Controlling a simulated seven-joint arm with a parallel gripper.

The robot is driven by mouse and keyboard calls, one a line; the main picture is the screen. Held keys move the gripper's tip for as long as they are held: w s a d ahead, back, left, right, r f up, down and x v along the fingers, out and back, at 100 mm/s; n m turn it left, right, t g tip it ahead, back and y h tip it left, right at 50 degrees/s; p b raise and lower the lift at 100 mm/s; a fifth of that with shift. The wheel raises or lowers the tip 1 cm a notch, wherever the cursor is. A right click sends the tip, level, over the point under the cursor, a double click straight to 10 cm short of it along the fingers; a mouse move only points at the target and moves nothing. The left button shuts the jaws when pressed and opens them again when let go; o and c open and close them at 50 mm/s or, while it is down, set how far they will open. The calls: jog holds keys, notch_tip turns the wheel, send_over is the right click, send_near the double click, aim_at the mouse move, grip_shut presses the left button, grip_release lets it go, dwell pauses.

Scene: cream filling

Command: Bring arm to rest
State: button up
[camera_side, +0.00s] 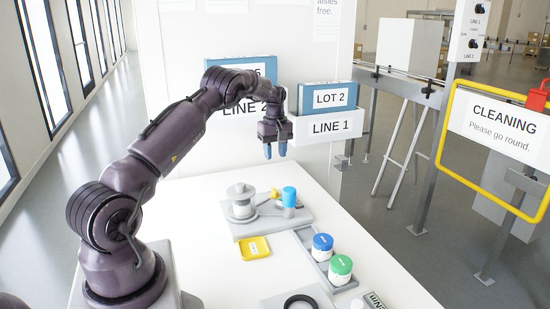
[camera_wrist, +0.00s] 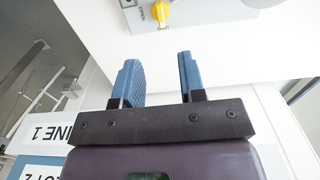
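My gripper (camera_side: 275,151) hangs above the far part of the white table, in front of the LINE 1 holder, with its blue fingertips pointing down. In the wrist view my gripper (camera_wrist: 160,75) has its two blue fingers apart with nothing between them. It touches nothing that I can see. My arm reaches up from its base at the lower left and bends down at the wrist.
A grey filling station (camera_side: 243,215) with a yellow valve handle (camera_wrist: 159,12) stands below. A yellow tray (camera_side: 255,248), a blue-lidded jar (camera_side: 322,247) and a green-lidded jar (camera_side: 340,270) are nearer. A LOT 2 folder (camera_side: 327,98) sits in the LINE 1 holder (camera_side: 330,127).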

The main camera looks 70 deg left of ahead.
dwell(0.4)
jog(key=s+d+r+m, duration=0.2)
jog(key=d+r+m, duration=0.15)
jog(key=d, duration=0.35)
jog(key=s+d+r+m+t, duration=0.1)
jog(key=s+d+r+m, duration=0.2)
jog(key=d+r, duration=0.3)
jog(key=s+d+r+m, duration=0.2)
jog(key=d+r+m, duration=0.15)
jog(key=d, duration=0.55)
jog(key=s+d+r+m+t, duration=0.2)
jog(key=s+d+r+m, duration=0.1)
jog(key=s+d, duration=0.4)
jog(key=s+d+r+m+t, duration=0.2)
jog(key=s+d+m, duration=0.3)
jog(key=d, duration=0.5)
jog(key=shift+s+r+t, duration=0.3)
jog(key=shift+s+r, duration=0.15)
jog(key=shift+s, duration=0.5)
jog(key=shift+c, duration=0.4)
